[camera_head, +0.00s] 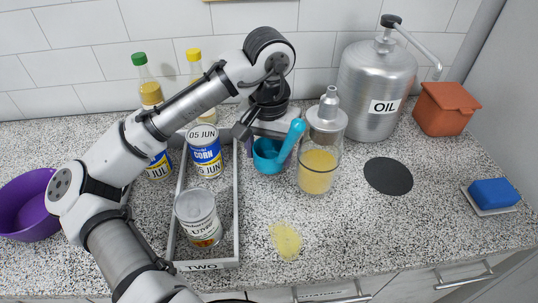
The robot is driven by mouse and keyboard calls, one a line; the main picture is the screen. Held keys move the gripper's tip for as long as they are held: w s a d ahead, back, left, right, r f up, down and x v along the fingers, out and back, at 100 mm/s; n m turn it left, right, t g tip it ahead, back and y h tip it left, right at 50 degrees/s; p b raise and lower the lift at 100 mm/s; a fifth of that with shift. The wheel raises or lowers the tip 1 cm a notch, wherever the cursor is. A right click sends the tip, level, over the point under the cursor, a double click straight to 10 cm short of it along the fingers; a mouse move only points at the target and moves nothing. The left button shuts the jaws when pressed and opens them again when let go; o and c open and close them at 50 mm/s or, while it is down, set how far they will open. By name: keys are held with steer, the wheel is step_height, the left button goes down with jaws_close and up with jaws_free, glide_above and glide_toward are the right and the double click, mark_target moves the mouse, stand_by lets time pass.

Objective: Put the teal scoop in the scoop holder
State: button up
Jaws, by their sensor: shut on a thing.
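The teal scoop (268,158) is at the middle of the counter, with its rounded bowl low and its handle slanting up to the right. My gripper (266,134) points down just behind and above the bowl. It is shut on the scoop, but the fingertips and the exact grip are mostly hidden. I cannot tell whether the bowl touches the counter. No scoop holder can be made out clearly; a pale lilac-grey shape behind the scoop is largely covered by the scoop and gripper.
A grey tray (236,220) with cans is left. A steel oil can (377,85) stands back right. A yellow patch (286,240) and dark disc (388,176) lie on the counter.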

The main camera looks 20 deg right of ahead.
step_height(320, 180, up, 18)
stand_by(0.4)
